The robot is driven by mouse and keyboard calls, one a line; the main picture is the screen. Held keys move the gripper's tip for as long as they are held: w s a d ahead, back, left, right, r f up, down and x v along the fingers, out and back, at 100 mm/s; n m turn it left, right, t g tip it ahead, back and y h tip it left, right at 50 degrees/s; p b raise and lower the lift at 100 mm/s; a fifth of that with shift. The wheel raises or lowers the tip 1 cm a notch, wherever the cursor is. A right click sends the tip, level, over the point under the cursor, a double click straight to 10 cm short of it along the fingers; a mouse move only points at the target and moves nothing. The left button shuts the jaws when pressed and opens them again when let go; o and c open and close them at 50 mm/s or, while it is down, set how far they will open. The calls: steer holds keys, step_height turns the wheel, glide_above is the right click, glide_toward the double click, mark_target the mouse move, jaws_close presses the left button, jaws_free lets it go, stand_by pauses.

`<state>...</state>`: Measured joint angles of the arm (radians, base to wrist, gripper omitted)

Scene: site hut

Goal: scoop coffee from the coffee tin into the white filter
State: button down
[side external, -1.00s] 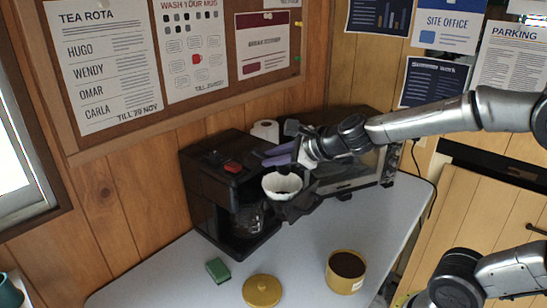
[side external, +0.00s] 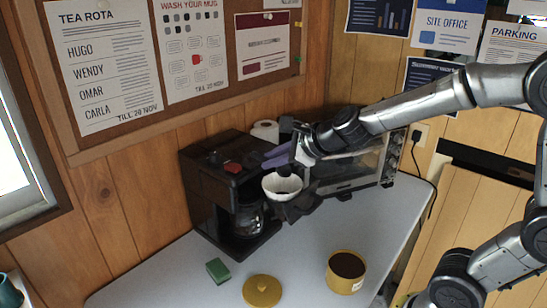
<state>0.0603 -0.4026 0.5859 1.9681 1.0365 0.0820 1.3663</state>
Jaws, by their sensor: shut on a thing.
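The white filter (side external: 283,189) sits in a dark basket that stands out to the right of the coffee machine (side external: 215,178). My gripper (side external: 298,152) is just above the filter, shut on a purple scoop (side external: 276,155). A small dark shape hangs between the purple part and the filter's mouth; I cannot tell whether it is the scoop's bowl or coffee. The yellow coffee tin (side external: 331,274) stands open at the front of the table, with dark coffee inside. What lies inside the filter is too small to tell.
A yellow lid (side external: 262,291) and a green sponge (side external: 218,270) lie on the table. A glass carafe (side external: 248,218) is in the machine. An oven (side external: 347,171) and a white roll (side external: 265,131) stand behind. The table between filter and tin is clear.

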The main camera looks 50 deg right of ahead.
steer(key=shift+s+a+r+n+g+y, duration=0.7)
steer(key=shift+a+r+n+g+y, duration=0.85)
steer(key=shift+a, duration=2.1)
steer(key=w+d+g, duration=0.1)
steer(key=d+g, duration=0.1)
steer(key=w+d+f+g+h, duration=0.1)
steer(key=d, duration=0.1)
steer(key=w+d+f+g+h, duration=0.1)
steer(key=d+g, duration=0.1)
steer(key=d, duration=0.1)
steer(key=shift+w+f+n+g, duration=0.15)
steer(key=shift+f+n+g, duration=0.1)
steer(key=shift+n+g, duration=0.1)
steer(key=shift+w+a+f+g, duration=0.1)
steer(key=shift+w+f+g, duration=0.25)
steer(key=shift+f, duration=0.35)
steer(key=shift+r+g+h, duration=0.15)
steer(key=shift+g+h, duration=0.1)
steer(key=shift+g, duration=0.1)
steer(key=shift+s+r, duration=0.1)
steer(key=shift+r, duration=1.8)
